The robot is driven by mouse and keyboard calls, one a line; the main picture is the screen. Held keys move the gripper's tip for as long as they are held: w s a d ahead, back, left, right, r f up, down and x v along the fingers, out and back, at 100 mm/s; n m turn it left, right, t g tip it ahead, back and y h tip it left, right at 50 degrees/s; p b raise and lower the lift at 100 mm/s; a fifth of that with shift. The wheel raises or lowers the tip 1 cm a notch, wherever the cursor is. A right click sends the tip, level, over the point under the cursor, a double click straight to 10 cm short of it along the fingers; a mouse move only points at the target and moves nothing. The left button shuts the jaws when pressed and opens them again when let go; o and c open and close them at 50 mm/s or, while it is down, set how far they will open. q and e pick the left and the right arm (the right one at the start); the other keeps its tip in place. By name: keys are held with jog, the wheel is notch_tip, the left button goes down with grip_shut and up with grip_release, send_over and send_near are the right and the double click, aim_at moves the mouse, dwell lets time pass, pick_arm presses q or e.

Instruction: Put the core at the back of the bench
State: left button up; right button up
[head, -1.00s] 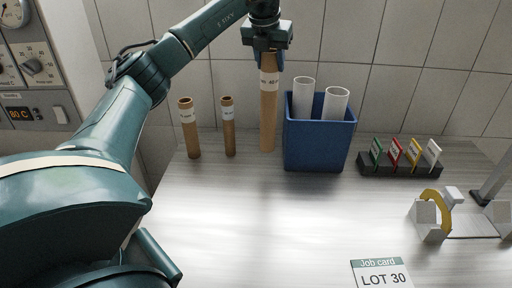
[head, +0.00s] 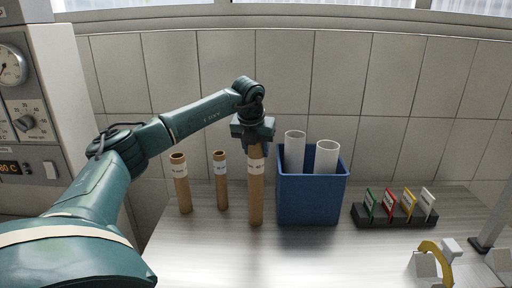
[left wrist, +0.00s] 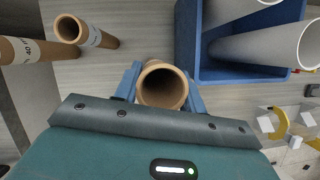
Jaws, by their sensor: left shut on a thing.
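My left gripper (head: 255,144) points down and is shut on a tall brown cardboard core (head: 256,195) with a white label near its top. The core is upright, and its lower end appears at the bench surface; I cannot tell whether it touches. In the left wrist view its open top ring (left wrist: 161,84) sits between my blue fingers. Two shorter brown cores stand upright to its left, a thicker one (head: 182,190) and a thinner one (head: 222,188). The bench (head: 210,255) is brushed metal against a tiled wall. My right gripper is not in view.
A blue bin (head: 310,203) with two white tubes stands close to the right of the held core. Further right are a dark rack (head: 394,217) of coloured cards and a yellow-and-grey device (head: 430,262). The bench front is clear.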

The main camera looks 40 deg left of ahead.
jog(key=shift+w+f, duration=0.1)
pick_arm(q)
jog(key=shift+f, duration=0.15)
jog(key=o, duration=1.3)
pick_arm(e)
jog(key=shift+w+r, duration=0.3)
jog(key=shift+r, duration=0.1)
pick_arm(q)
jog(key=shift+r, duration=0.3)
jog(key=b+v, duration=0.1)
jog(key=v, duration=1)
jog(key=shift+s+d+r, duration=0.15)
jog(key=shift+s+r, duration=0.05)
jog(key=shift+r, duration=0.15)
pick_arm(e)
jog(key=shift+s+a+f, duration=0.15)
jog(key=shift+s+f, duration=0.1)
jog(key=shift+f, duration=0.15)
